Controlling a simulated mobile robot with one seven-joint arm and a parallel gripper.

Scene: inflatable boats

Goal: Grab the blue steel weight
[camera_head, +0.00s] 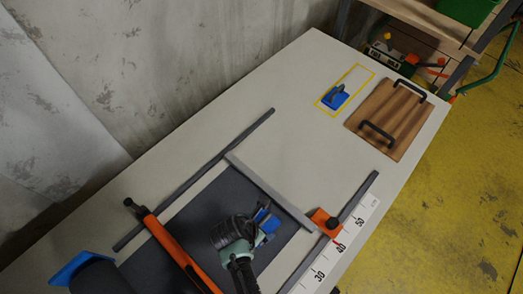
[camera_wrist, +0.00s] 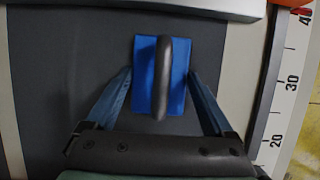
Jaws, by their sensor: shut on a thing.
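A blue steel weight (camera_wrist: 147,90) with a dark arched handle rests on or just above a dark grey sheet (camera_wrist: 60,90) in the wrist view. My gripper (camera_wrist: 158,82) has one finger on each side of the blue block and is shut on it. In the head view my gripper (camera_head: 264,220) is over the dark sheet, and only bits of the blue weight can be told from the blue fingers there. A second blue weight (camera_head: 335,96) with a dark handle stands inside a yellow outline farther back on the table.
A wooden board (camera_head: 390,115) with two black handles lies at the table's back right. Grey bars frame the sheet, with a ruler (camera_head: 345,245) along the right and an orange clamp (camera_head: 325,222). An orange bar (camera_head: 180,250) lies left of my gripper. The table's middle is clear.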

